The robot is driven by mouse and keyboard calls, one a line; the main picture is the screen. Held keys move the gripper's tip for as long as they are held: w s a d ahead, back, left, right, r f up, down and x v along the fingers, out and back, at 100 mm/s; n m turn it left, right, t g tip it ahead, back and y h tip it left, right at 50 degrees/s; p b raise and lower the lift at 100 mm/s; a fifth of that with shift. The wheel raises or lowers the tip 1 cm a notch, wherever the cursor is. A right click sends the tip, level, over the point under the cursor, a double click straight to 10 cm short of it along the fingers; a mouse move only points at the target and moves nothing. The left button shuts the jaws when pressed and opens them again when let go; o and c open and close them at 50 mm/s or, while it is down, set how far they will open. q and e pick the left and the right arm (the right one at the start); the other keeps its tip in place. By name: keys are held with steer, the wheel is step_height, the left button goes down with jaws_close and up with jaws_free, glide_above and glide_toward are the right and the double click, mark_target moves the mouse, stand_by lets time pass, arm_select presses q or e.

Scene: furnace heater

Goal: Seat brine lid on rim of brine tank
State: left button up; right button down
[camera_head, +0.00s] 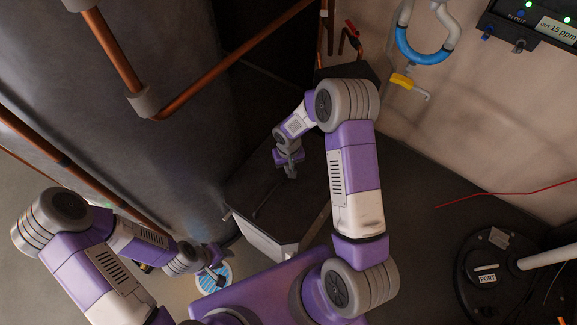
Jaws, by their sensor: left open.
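A pale box-shaped tank (265,243), which looks like the brine tank, stands in the middle. A dark, flat top that looks like the brine lid (290,220) lies at its upper edge. I cannot tell whether it sits fully on the rim, since the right arm covers part of it. My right gripper (290,170) is over the far part of this dark top; its jaws are too small and dark to read. My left gripper (217,279) is open, low at the left of the tank, over a round blue-and-white disc (213,278).
A large grey cylinder (150,150) with copper pipes (235,58) fills the left. A round black cover marked PORT (490,265) with a white pipe stands at right. A blue-banded hose (424,52) and control box (535,22) are on the wall.

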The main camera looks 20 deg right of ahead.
steer(key=shift+r, duration=0.1)
stand_by(0.4)
step_height(320, 180, up, 4)
steer(key=p, duration=0.2)
steer(key=shift+p, duration=0.35)
steer(key=shift+s, duration=0.1)
